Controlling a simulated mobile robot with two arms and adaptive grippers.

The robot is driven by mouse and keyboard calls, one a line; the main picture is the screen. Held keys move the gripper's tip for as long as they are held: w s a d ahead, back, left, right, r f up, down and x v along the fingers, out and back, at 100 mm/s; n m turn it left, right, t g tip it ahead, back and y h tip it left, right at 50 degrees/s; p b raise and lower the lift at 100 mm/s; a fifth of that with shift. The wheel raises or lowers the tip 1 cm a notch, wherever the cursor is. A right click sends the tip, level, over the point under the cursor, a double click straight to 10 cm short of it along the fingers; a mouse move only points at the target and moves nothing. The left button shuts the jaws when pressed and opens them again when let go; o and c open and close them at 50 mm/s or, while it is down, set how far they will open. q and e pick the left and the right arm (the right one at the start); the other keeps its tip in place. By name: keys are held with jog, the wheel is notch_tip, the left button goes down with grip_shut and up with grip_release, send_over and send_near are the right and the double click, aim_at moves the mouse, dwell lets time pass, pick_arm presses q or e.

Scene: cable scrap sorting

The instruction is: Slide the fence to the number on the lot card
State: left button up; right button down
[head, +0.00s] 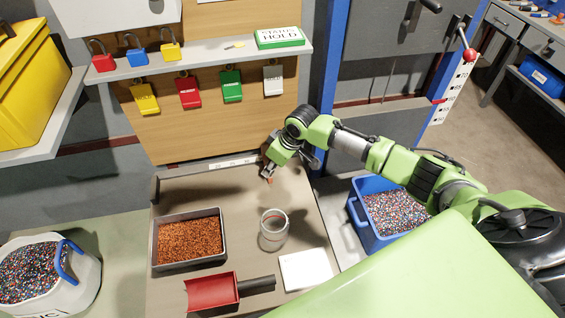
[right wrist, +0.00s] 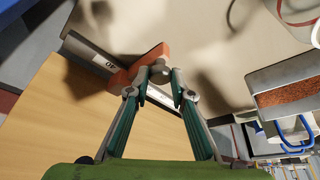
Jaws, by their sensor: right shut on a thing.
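In the head view the rail's label strip (head: 232,163) runs along the back edge of the bench. My right gripper (right wrist: 160,74) is shut on the fence, its fingertips meeting at the block. In the head view the right gripper (head: 267,173) is at the rail's right end and mostly hides the fence. A white card (head: 306,270) lies at the bench's front right; I cannot read any print on it. My left gripper is out of view.
On the bench (head: 240,198) stand a tray of copper granules (head: 157,243), a clear jar (head: 273,243) and a red scoop (head: 212,292). A blue bin (head: 357,210) is at the right, a white bucket (head: 88,285) at the left. The bench is clear between rail and tray.

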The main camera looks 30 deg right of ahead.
jog(key=shift+a, duration=0.35)
jog(key=c, duration=1.8)
grip_release()
jog(key=shift+w, duration=0.1)
jog(key=v, duration=1.2)
jog(key=shift+d, duration=0.1)
jog(key=shift+f, duration=0.1)
